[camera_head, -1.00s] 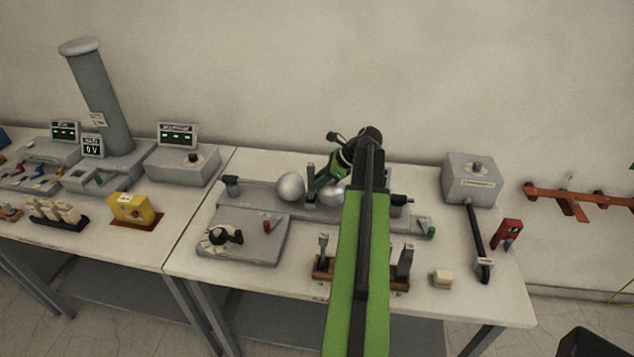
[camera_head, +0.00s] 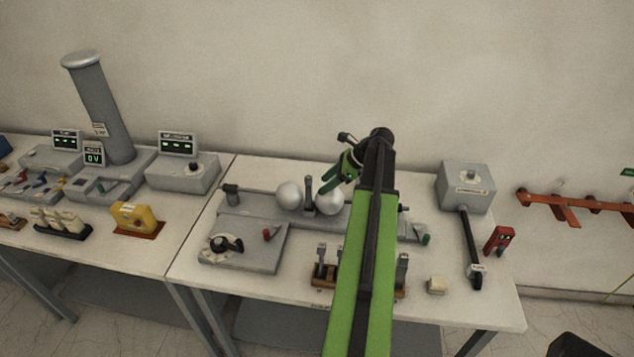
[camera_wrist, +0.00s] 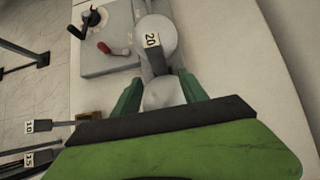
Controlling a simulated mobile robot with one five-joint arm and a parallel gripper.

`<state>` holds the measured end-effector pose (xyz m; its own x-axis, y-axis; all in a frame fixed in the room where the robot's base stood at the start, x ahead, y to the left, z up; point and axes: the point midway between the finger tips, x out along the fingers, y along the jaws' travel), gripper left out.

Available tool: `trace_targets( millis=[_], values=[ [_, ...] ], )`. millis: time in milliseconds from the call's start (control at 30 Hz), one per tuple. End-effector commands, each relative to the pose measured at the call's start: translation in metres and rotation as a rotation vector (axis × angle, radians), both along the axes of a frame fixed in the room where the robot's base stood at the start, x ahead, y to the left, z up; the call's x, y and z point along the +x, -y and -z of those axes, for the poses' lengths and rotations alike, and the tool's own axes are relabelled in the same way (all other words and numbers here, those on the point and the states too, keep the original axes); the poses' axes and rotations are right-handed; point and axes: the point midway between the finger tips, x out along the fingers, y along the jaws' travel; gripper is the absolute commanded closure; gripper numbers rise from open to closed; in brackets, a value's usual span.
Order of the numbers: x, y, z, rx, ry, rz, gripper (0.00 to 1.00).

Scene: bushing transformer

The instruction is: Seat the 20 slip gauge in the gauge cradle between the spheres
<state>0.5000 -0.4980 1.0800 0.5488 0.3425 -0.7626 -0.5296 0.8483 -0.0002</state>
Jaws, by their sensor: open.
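The 20 slip gauge (camera_head: 309,192) stands roughly upright between the left sphere (camera_head: 289,196) and the right sphere (camera_head: 330,202), over the gauge cradle. Its "20" label (camera_wrist: 152,40) shows in the wrist view. The cradle and the gauge's lower end are hidden or too small to tell, so full contact cannot be judged. My gripper (camera_head: 334,178) is open and empty, above and beside the right sphere. In the wrist view its green fingers (camera_wrist: 160,92) are spread on either side of the near sphere (camera_wrist: 163,93), apart from the gauge.
A wooden rack (camera_head: 322,283) with other gauges stands in front, partly behind my arm; "10" and "15" tags (camera_wrist: 29,126) show in the wrist view. A control panel with a dial (camera_head: 240,245) is front left. A grey box (camera_head: 466,187) and a small cream block (camera_head: 436,285) are right.

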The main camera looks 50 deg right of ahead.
Motion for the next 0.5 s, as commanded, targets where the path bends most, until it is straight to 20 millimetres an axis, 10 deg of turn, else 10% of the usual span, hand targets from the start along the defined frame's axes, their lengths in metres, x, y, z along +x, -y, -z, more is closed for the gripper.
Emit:
trace_targets(
  millis=[200, 500],
  values=[
    [-0.035, 0.022, -0.060, 0.001, -0.001, 0.003, 0.49],
    [-0.060, 0.038, -0.086, 0.001, 0.000, 0.001, 0.49]
  ],
)
